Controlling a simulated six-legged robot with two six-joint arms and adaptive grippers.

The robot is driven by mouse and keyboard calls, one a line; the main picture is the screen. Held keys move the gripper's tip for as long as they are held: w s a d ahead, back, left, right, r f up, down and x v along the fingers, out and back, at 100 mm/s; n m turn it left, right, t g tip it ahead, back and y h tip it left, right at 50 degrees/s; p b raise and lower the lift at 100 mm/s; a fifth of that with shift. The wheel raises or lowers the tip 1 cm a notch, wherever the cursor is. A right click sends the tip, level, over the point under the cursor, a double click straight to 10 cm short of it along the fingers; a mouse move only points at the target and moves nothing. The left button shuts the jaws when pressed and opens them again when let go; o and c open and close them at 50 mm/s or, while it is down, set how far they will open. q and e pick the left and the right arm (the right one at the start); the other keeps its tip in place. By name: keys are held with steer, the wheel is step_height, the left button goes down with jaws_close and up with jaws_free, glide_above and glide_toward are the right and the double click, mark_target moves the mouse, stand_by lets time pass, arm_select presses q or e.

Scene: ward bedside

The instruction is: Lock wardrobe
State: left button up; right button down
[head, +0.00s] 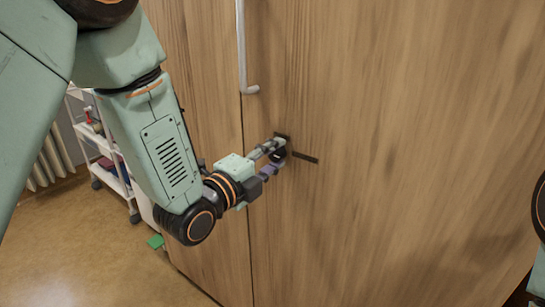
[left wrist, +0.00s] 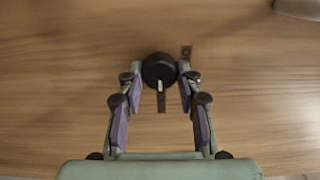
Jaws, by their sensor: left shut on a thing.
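The wardrobe (head: 380,110) has tall wooden doors, which look closed, with a vertical seam between them. A dark round lock knob (left wrist: 160,70) with a pale mark is on the door face. It also shows in the head view (head: 279,155), partly hidden by the fingers. My left gripper (head: 275,150) is shut on the knob, one finger on each side in the left wrist view. A short dark strip (head: 305,158) lies flat on the door beside the knob. My right gripper is out of view.
A long metal handle (head: 242,50) runs down the wardrobe above the knob, near the seam. A white trolley (head: 105,150) and a radiator (head: 50,160) stand at the left. A small green object (head: 155,241) is low by the wardrobe. The floor (head: 80,260) at lower left is clear.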

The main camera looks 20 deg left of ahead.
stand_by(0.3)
arm_select(q)
steer(key=o, duration=1.1)
steer(key=shift+o, duration=0.2)
steer(key=v, duration=0.7)
steer(key=shift+s, duration=0.2)
